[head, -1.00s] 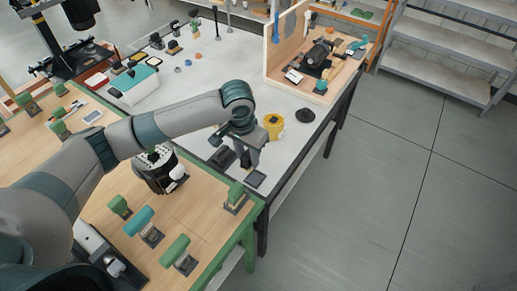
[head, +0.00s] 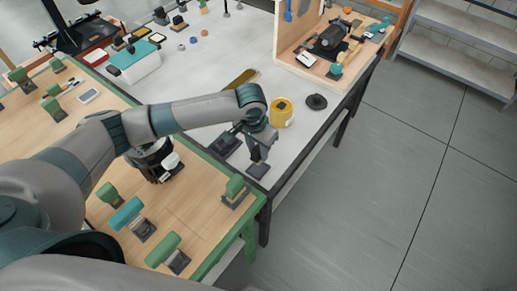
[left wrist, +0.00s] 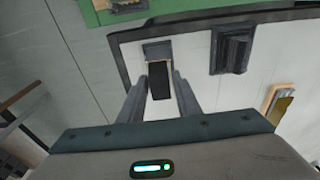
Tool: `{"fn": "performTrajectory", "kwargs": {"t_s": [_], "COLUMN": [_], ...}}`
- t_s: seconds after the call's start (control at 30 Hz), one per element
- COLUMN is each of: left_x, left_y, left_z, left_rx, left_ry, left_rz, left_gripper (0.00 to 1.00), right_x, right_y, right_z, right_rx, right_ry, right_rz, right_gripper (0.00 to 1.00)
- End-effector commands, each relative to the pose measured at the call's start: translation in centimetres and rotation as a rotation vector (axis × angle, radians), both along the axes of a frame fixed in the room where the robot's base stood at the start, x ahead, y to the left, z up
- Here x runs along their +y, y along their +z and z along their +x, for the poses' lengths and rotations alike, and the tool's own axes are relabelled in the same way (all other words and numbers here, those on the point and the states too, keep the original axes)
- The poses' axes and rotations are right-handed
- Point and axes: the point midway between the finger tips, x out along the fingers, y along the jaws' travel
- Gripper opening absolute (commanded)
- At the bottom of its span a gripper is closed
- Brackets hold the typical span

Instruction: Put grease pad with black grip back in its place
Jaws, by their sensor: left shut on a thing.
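My left gripper (head: 259,156) is shut on the black grip (left wrist: 159,82) of the grease pad. The grip stands between the two fingers in the left wrist view. The pad's dark flat base (head: 258,170) shows below the gripper, at the near right corner of the white table; it also shows in the left wrist view (left wrist: 157,49). I cannot tell whether it touches the table. A separate dark block on a flat base (left wrist: 232,52) lies beside it; it is partly behind my arm in the head view (head: 224,146). My right gripper is not in view.
A yellow jar (head: 282,112) and a black round lid (head: 316,101) stand farther back. A green-gripped pad (head: 235,189) is on the wooden bench (head: 190,205) close by, with several others to the left. The white table's right edge is near.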

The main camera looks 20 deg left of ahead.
Motion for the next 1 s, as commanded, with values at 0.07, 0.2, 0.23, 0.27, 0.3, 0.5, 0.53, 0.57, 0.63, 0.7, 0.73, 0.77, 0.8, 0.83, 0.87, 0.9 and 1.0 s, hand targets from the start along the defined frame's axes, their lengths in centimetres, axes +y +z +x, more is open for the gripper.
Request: {"fn": "performTrajectory", "kwargs": {"t_s": [0.07,0.2,0.23,0.27,0.3,0.5,0.53,0.57,0.63,0.7,0.73,0.77,0.8,0.83,0.87,0.9,1.0], "left_x": [0.0,0.0,0.0,0.0,0.0,0.0,0.0,0.0,0.0,0.0,0.0,0.0,0.0,0.0,0.0,0.0,0.0], "left_y": [0.0,0.1,0.1,0.1,0.2,0.4,0.0,-0.5,-1.1,-1.7,-2.0,-2.2,-2.5,-2.8,-3.0,-3.3,-3.9], "left_z": [0.0,0.0,0.0,0.0,0.0,-0.1,-0.2,-0.1,-0.1,-0.2,-0.2,-0.1,-0.1,-0.1,-0.1,-0.1,-0.1], "left_rx": [0.000,0.000,0.000,0.000,0.000,0.000,0.001,0.001,0.001,0.001,0.001,0.001,0.000,0.000,0.000,0.000,0.000], "left_ry": [0.000,0.000,0.000,0.000,0.000,0.000,0.000,0.000,0.000,0.001,0.001,0.001,0.001,0.000,0.000,0.000,0.000], "left_rz": [0.000,0.000,0.000,0.000,-0.001,-0.001,-0.001,-0.001,0.000,-0.001,-0.001,-0.001,-0.001,-0.001,-0.001,0.000,0.000], "left_gripper": [0.00,0.00,0.00,0.00,0.00,0.00,0.00,0.00,0.00,0.00,0.00,0.00,0.00,0.00,0.00,0.00,0.00], "right_x": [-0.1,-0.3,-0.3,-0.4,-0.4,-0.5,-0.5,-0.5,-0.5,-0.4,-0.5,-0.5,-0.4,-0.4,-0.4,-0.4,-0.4], "right_y": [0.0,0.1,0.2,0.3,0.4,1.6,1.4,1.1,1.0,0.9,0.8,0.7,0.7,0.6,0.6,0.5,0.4], "right_z": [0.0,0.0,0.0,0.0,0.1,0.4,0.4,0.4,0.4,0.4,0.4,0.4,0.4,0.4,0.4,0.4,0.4], "right_rx": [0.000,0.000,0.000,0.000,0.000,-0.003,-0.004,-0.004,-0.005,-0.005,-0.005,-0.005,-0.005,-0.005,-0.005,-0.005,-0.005], "right_ry": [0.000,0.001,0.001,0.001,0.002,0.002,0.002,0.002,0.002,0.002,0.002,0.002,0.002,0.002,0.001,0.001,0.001], "right_rz": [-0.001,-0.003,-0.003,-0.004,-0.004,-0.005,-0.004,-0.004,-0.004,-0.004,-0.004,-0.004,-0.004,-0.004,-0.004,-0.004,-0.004], "right_gripper": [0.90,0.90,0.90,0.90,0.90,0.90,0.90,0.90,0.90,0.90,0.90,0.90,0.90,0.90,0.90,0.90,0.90]}}
